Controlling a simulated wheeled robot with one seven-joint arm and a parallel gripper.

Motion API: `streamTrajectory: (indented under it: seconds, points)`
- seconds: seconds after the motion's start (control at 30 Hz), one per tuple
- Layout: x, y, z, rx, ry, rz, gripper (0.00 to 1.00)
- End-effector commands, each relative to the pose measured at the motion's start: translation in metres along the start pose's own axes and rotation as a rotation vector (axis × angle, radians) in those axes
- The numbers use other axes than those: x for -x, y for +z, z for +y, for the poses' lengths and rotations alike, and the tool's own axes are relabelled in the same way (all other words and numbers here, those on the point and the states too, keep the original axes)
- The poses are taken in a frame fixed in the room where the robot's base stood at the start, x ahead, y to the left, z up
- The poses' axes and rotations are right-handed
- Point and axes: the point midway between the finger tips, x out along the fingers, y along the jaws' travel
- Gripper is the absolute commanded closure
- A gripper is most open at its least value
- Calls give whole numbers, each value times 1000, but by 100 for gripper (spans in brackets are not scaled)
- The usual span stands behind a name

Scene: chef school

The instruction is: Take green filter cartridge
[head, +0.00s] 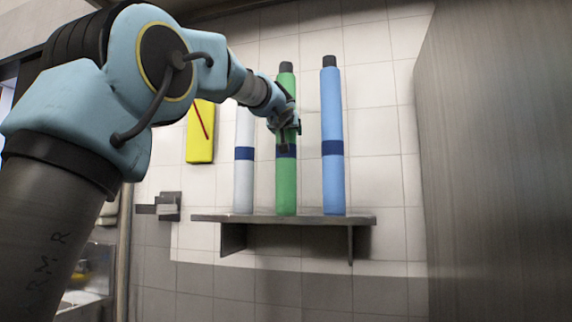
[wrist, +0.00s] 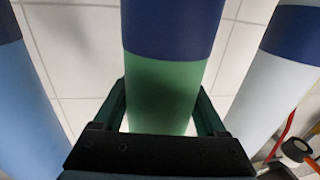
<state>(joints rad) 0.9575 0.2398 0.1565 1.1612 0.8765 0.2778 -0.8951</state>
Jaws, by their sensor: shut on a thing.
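The green filter cartridge (head: 286,185) is a tall green cylinder with a dark cap and a dark blue band. It stands upright on the wall shelf (head: 345,219), between a white and a blue cartridge. My gripper (head: 285,125) is around its upper half and shut on it. In the wrist view, the green cartridge (wrist: 163,90) lies between the two fingers of my gripper (wrist: 163,112), with its blue band just beyond them. Part of the cartridge's upper half is hidden behind my gripper in the head view.
The white cartridge (head: 243,185) stands close on the left and the blue cartridge (head: 332,110) close on the right. A yellow object (head: 198,148) hangs on the tiled wall further left. A large metal panel (head: 495,160) bounds the right side.

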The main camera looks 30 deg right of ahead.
Motion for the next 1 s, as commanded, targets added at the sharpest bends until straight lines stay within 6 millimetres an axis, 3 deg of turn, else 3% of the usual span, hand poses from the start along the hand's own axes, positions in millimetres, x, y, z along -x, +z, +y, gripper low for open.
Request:
streamTrajectory:
  seconds: [0.3,0.77,1.0]
  points:
    - [0,0,0,0,0,0,100]
    - [1,-5,0,1,1,5,100]
    - [1,-38,-1,2,0,8,100]
